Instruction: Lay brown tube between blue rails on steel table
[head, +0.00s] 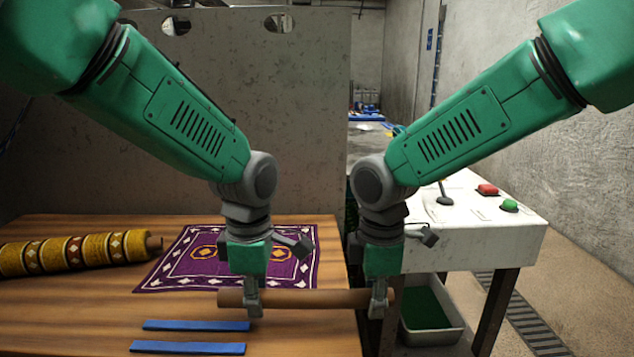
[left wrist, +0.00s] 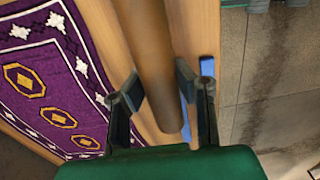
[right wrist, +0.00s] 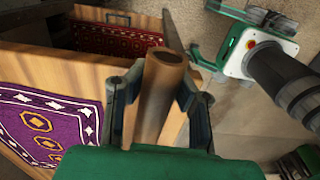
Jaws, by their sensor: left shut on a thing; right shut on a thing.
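The brown tube (head: 315,299) lies level across both grippers, left to right, in the head view. My left gripper (head: 253,304) is shut on it near its left end; the tube also shows between the fingers in the left wrist view (left wrist: 155,60). My right gripper (head: 378,305) is shut on it near its right end, past the table's right edge. The open tube end shows in the right wrist view (right wrist: 168,62). Two blue rails, the far one (head: 196,325) and the near one (head: 188,347), lie parallel on a wood-topped table (head: 60,315), left of and nearer than the tube.
A purple patterned rug (head: 190,262) lies flat behind the tube. A rolled yellow rug (head: 75,252) is at the left. A white control table (head: 500,245) with red and green buttons stands right, above a tray (head: 432,335) of green contents. A grey panel (head: 270,110) rises behind.

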